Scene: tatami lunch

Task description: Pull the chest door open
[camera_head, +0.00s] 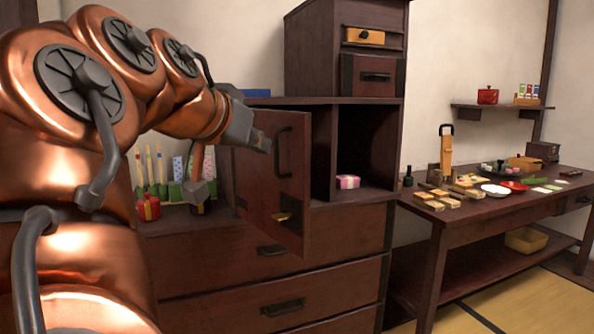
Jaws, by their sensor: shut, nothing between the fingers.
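The chest door (255,190) is a dark wood panel on the chest (365,230). It stands swung out from the cabinet, its right edge nearer to me and its left side toward the cabinet. A dark bar handle (284,152) is upright on its upper face, and a small brass-coloured fitting (283,216) sits lower down. My gripper (264,142) is shut and empty. It shows over the door's upper left, its tips just left of the handle; I cannot tell whether they touch the door. Part of the cabinet opening shows right of the door.
Drawers with dark handles lie below. Red and green items (148,207) stand on the chest's left. Tatami floor (520,305) is free at lower right.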

